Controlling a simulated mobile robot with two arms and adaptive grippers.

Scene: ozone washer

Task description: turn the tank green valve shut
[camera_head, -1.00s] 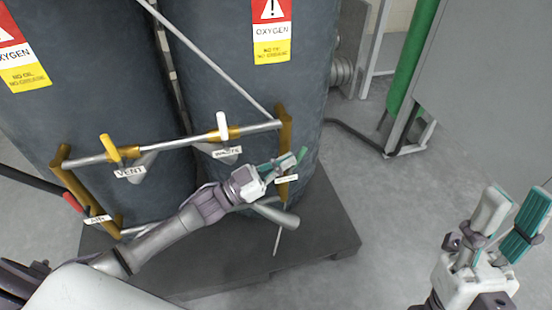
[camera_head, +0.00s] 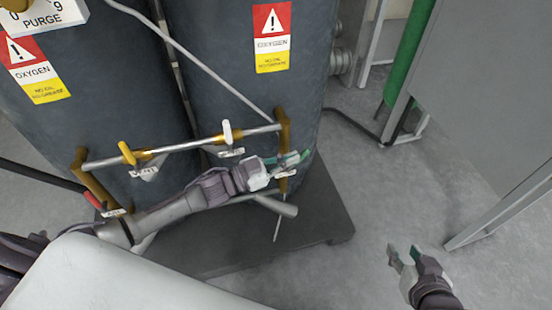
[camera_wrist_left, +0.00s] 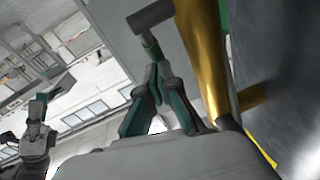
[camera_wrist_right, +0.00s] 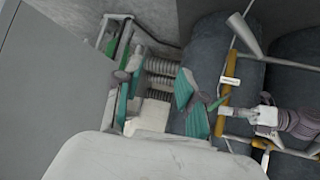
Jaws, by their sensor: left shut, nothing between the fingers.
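The green valve handle (camera_head: 305,154) is a small lever at the right end of the pipe frame, in front of the right dark tank (camera_head: 240,70). My left gripper (camera_head: 292,160) is shut and empty right at this handle; I cannot tell whether they touch. In the left wrist view its closed fingers (camera_wrist_left: 155,75) are beside a brass upright (camera_wrist_left: 203,60). In the right wrist view the green handle (camera_wrist_right: 219,103) shows by the left gripper's tip. My right gripper (camera_head: 404,252) is open and empty, away from the tanks over the floor at lower right.
A yellow vent handle (camera_head: 127,153), a white handle (camera_head: 227,132) and a red handle (camera_head: 92,199) are on the same frame. The tanks stand on a dark pallet (camera_head: 325,225). A grey panel (camera_head: 490,80) stands at right. The floor between pallet and panel is clear.

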